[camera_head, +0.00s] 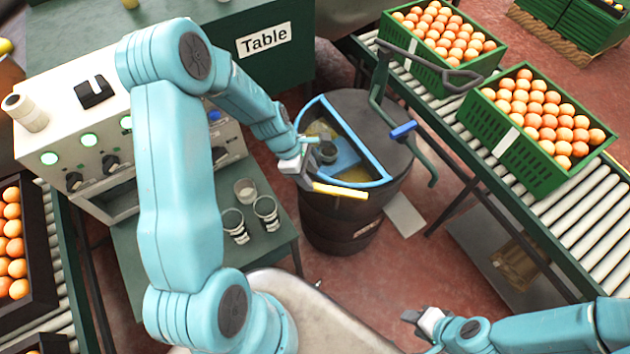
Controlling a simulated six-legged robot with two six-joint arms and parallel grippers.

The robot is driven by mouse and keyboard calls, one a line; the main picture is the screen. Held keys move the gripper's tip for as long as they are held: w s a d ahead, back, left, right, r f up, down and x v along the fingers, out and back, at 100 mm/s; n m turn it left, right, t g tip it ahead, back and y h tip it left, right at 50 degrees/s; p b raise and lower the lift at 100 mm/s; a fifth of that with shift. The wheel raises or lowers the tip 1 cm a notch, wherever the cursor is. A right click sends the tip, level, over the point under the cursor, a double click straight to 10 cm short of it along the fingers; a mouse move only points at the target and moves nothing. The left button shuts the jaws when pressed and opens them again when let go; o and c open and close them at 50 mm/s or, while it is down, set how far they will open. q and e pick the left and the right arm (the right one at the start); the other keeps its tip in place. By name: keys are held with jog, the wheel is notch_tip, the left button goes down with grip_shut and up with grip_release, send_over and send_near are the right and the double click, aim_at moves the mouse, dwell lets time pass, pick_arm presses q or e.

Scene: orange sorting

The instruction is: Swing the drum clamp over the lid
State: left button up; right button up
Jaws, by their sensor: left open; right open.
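The dark drum (345,222) stands in the middle. Its top has a dark lid half (362,112) at the back right and a blue-rimmed opening (372,184) at the front left, with something yellowish inside. The drum clamp looks like the dark green bent bar (378,85) with a blue grip (402,131); it stands at the lid's right side, its lower end hanging past the drum's edge. My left gripper (331,172) is open over the opening, left of the clamp and apart from it. My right gripper (422,324) is open at the bottom, well in front of the drum.
Green crates of oranges (530,178) stand on a roller conveyor (585,205) at the right. A grey control box (75,150) and a small green stand with several glasses (245,191) are at the left. A green table (262,62) is behind. Floor is clear between the drum and my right gripper.

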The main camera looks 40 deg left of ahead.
aim_at(318, 186)
pick_arm(q)
jog(key=shift+x, duration=2.35)
jog(key=shift+a, duration=0.1)
grip_shut()
